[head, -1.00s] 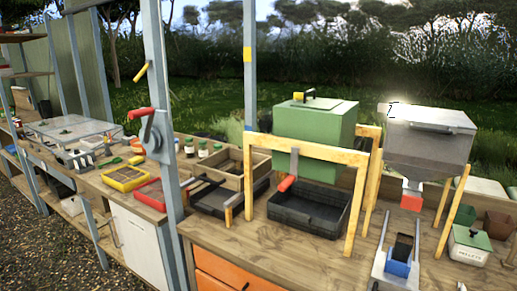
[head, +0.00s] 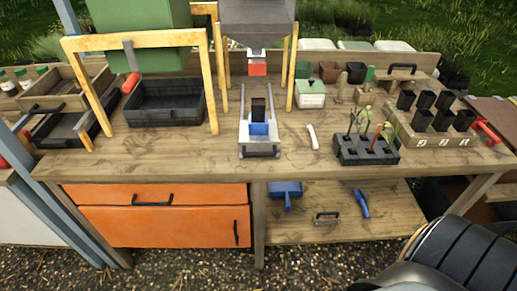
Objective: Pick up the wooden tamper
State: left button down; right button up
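A small upright wooden piece with a narrow top (head: 342,86), which looks like the wooden tamper, stands towards the back of the workbench, right of the white box with the green lid. Neither gripper's fingers show. A dark, rounded part of my own body fills the lower right corner.
The workbench (head: 310,165) bears a black tray (head: 166,104), a metal stand with a blue block (head: 259,129), a white handle-like piece (head: 312,137), a black seedling tray (head: 366,152) and a wooden rack of black pots (head: 440,136). Bare wood lies along the front edge.

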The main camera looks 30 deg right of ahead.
aim_at(338, 99)
jog(key=z, duration=1.65)
